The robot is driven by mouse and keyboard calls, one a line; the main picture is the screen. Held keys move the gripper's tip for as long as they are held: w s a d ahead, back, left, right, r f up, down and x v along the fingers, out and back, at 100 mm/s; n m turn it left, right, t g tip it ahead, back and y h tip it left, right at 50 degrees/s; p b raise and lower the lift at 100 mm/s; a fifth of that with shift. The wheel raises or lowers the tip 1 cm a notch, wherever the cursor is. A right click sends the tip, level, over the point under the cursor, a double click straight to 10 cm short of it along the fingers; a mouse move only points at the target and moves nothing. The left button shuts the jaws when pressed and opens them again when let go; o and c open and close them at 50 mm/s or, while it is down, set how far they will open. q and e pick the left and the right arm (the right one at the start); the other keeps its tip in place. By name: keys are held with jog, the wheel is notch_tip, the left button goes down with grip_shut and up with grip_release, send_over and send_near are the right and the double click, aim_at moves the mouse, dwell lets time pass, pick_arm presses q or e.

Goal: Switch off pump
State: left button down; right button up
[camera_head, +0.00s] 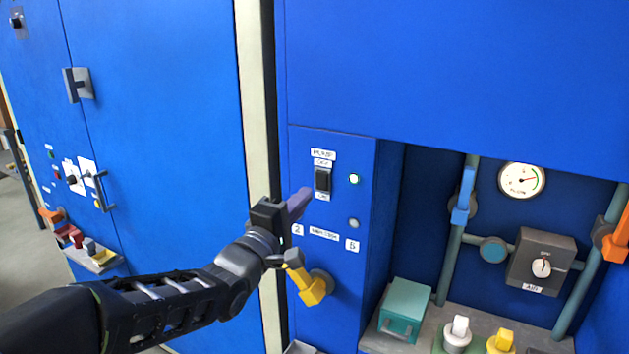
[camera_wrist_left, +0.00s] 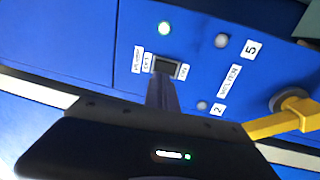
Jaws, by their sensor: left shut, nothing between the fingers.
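The pump switch (camera_head: 322,179) is a small black rocker on the blue panel (camera_head: 345,250), with white labels above and below it. Beside it a green lamp (camera_head: 354,179) is lit. My left gripper (camera_head: 303,198) is shut and empty, its fingertips just below and left of the switch in the head view. In the left wrist view the shut fingers (camera_wrist_left: 162,92) point at the switch (camera_wrist_left: 167,66) and cover part of its near side. I cannot tell whether they touch it. My right gripper is not in view.
A yellow valve handle (camera_head: 308,287) sits below my left gripper. A grey lamp (camera_head: 354,223) is below the green one. To the right are a round gauge (camera_head: 522,180), a grey knob box (camera_head: 541,262), pipes and a teal box (camera_head: 404,309). Blue cabinet doors (camera_head: 160,130) stand left.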

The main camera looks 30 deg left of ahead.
aim_at(321, 176)
pick_arm(q)
jog(key=w, duration=0.1)
jog(key=w+p, duration=0.1)
jog(key=w, duration=0.3)
jog(key=shift+w+r, duration=0.15)
jog(key=shift+r, duration=0.2)
jog(key=shift+w, duration=0.1)
jog(key=shift+w, duration=0.1)
jog(key=shift+r, duration=0.15)
